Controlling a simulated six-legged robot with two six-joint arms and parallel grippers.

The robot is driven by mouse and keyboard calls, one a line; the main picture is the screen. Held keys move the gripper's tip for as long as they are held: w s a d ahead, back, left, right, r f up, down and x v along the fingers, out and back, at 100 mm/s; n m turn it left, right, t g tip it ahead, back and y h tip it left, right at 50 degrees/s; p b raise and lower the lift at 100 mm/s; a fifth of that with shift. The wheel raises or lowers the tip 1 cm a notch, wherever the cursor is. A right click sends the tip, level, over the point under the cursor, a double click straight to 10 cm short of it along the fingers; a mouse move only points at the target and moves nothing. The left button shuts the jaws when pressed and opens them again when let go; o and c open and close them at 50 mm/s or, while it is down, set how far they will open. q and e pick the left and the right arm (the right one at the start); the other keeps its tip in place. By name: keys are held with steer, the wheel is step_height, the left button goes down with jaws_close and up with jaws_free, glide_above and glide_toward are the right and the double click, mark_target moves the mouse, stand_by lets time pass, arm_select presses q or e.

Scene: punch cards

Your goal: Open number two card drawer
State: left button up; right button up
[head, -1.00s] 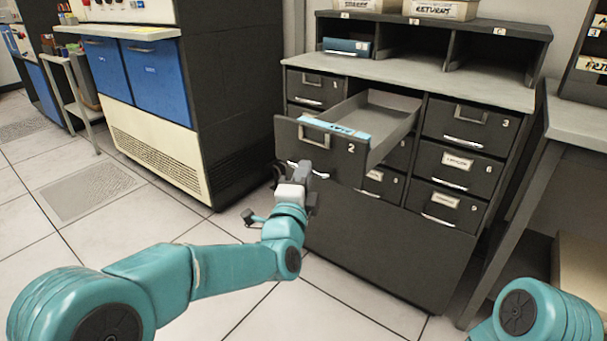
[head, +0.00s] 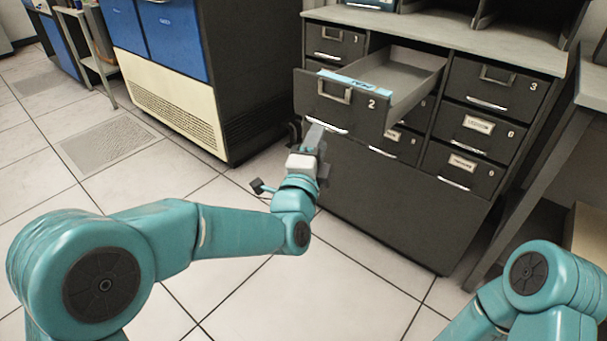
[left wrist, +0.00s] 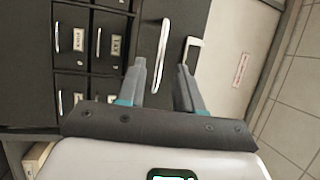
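The number two drawer (head: 345,104) is pulled out of the dark cabinet, and its empty-looking inside shows. Its front has a square metal frame (head: 334,91) and a silver bar handle (head: 326,126). My left gripper (head: 314,137) is just in front of and below that drawer front. In the left wrist view, the left gripper's fingers (left wrist: 161,70) are apart, with nothing held between them. The bar handle (left wrist: 163,45) shows beyond and between the fingertips; I cannot tell whether they touch it. My right gripper is out of view; only part of the right arm shows.
Other drawers, such as number three (head: 496,84), are shut around it. A machine with blue doors (head: 174,38) stands to the left. A table leg (head: 520,190) is at the right. The tiled floor (head: 130,175) in front is clear.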

arm_select(q)
steer(key=v, duration=1.2)
steer(key=shift+p, duration=0.4)
steer(key=shift+s, duration=0.1)
